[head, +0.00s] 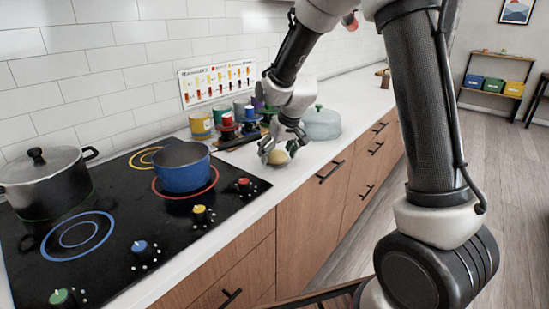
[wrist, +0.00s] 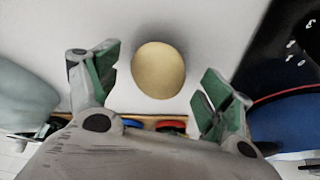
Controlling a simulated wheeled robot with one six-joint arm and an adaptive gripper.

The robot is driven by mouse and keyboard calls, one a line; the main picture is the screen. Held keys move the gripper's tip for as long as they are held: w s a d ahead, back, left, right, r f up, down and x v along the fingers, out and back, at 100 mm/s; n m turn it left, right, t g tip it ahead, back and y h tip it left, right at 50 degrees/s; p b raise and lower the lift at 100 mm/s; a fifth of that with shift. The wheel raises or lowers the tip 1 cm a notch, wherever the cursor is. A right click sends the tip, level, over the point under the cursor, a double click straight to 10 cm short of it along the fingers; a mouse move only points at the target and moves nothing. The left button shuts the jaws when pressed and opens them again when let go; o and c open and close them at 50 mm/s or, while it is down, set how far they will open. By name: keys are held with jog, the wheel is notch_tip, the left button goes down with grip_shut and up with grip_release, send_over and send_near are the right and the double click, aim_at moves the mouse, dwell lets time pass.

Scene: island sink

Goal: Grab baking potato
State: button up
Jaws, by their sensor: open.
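The baking potato (wrist: 158,70) is a smooth, yellow-tan oval lying on the white counter. In the head view the potato (head: 278,157) shows as a small pale shape under my gripper, partly hidden by it. My gripper (wrist: 158,88) is open, with one green-padded finger on each side of the potato and clear gaps between. In the head view my gripper (head: 276,149) is low over the counter, right of the stove. The potato lies slightly beyond the fingertips in the wrist view.
A blue pot (head: 182,172) stands on the black stove (head: 120,215) left of my gripper. A glass-like lidded dish (head: 322,125) stands to the right. Several jars (head: 201,125) and a wooden board (head: 237,141) are behind, near the wall. Counter beside the potato is bare.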

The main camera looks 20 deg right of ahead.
jog(key=shift+w+f, duration=0.15)
jog(key=shift+f, duration=0.2)
jog(key=c, duration=1.2)
jog(key=shift+r, duration=0.1)
jog(key=shift+c, duration=0.2)
